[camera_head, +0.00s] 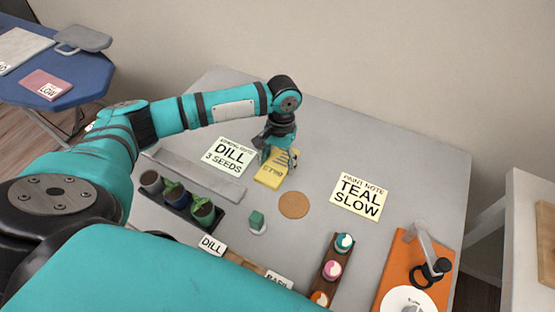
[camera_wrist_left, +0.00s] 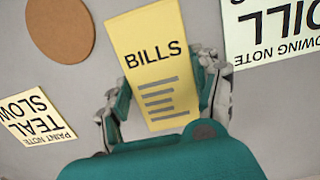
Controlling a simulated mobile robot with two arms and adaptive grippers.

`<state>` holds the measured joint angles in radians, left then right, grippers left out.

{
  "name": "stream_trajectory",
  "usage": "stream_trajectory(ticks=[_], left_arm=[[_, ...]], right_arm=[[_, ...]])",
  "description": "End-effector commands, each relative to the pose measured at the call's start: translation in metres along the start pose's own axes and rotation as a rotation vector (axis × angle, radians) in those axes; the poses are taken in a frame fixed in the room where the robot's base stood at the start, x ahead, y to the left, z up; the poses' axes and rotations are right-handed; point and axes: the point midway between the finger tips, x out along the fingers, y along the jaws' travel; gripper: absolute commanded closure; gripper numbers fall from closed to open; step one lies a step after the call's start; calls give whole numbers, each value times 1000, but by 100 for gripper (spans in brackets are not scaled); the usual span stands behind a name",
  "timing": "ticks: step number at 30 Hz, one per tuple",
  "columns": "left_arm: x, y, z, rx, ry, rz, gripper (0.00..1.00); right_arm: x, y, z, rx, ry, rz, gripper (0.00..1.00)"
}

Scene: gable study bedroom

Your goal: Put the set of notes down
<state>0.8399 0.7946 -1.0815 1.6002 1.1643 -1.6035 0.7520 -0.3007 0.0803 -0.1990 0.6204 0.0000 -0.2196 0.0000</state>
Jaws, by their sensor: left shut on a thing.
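The set of notes is a yellow pad (camera_head: 270,176) marked BILLS, which shows large in the left wrist view (camera_wrist_left: 152,50). My left gripper (camera_head: 280,155) is shut on it, with one finger on each side of the pad in the wrist view (camera_wrist_left: 165,98). The pad is over the grey table (camera_head: 330,150), between the DILL note and the round cork mat. I cannot tell whether it touches the tabletop. The gripper hides part of the pad in the head view. My right gripper is not in view.
A DILL note (camera_head: 231,156) lies left of the pad and a TEAL SLOW note (camera_head: 360,196) right. A tray holds three pots (camera_head: 203,212). Paint jars (camera_head: 332,270) stand front right. The back right tabletop is clear.

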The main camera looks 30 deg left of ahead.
Motion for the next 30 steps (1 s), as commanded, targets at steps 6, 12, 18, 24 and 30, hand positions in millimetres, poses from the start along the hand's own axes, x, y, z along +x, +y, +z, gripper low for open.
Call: stream_trajectory(ticks=[6, 12, 18, 24, 30], left_arm=[[0, 0, 0, 0, 0, 0, 12], [0, 0, 0, 0, 0, 0, 12], [-11, 0, -1, -1, 3, 2, 12], [-50, 0, -1, 0, 4, 2, 12], [-91, 1, -1, 0, 2, 2, 12]], right_arm=[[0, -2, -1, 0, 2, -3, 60], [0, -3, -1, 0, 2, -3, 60], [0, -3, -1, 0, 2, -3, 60], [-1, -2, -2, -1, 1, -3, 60], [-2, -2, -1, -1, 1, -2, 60]])
